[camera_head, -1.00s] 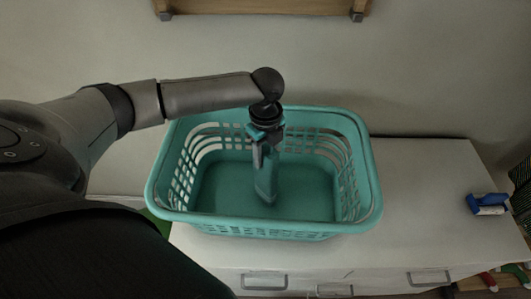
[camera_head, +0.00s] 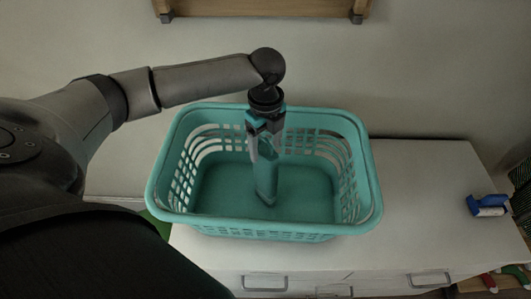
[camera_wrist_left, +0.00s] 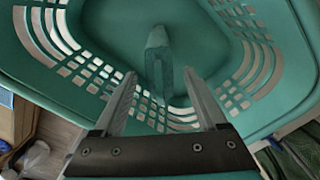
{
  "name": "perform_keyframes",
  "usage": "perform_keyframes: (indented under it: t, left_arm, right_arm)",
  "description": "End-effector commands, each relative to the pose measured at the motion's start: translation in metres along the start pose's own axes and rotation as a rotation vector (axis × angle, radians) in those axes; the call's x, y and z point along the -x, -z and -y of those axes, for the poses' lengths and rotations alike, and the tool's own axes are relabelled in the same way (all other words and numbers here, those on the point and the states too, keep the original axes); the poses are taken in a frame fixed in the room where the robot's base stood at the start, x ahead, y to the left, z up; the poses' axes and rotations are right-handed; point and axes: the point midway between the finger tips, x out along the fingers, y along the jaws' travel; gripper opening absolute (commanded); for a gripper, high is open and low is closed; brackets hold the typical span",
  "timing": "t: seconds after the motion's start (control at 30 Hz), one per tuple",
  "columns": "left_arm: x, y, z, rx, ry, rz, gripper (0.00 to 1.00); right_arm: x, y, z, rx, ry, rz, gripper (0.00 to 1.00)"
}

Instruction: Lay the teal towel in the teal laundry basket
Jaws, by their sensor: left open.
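The teal laundry basket (camera_head: 160,195) stands on a white cabinet, with slotted walls and an open top. The teal towel (camera_head: 266,183) is a narrow folded piece inside it, standing steeply with a slight tilt, its lower end at the basket floor. My left gripper (camera_head: 262,150) points down into the basket at the towel's upper part. In the left wrist view the gripper (camera_wrist_left: 159,75) is open, with the towel (camera_wrist_left: 157,50) between and beyond the fingertips; contact is unclear. The basket (camera_wrist_left: 275,90) fills most of that view. My right gripper is not in view.
The white cabinet top (camera_head: 425,190) is clear right of the basket, except for a blue-and-white object (camera_head: 488,205) near its right end. A wall rises behind, with a wooden shelf (camera_head: 262,6) above. Dark items stand at the far right.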

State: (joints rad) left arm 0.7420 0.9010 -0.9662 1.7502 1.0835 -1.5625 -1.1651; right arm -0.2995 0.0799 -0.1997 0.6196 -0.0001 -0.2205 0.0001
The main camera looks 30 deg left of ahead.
Motion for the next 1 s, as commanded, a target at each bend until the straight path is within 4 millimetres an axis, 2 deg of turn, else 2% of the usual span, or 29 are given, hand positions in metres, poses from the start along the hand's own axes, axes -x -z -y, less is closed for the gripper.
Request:
perform_keyframes:
  t: [0.03,0.2,0.4,0.57,1.0]
  left_arm:
    - [0.013,-0.001,0.001,0.000,0.003,0.002,0.74]
    - [0.048,0.000,0.001,-0.001,0.003,0.001,0.74]
    - [0.072,0.000,0.000,0.001,0.000,0.000,0.74]
    - [0.078,0.000,0.000,0.001,0.000,0.000,0.74]
    - [0.077,0.000,0.000,0.001,-0.001,-0.001,0.74]
  right_arm:
    - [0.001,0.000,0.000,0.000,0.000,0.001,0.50]
    - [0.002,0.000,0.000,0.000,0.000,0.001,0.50]
    - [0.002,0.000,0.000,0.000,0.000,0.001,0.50]
    - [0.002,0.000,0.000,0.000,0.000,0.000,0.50]
    - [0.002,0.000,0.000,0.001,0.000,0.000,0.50]
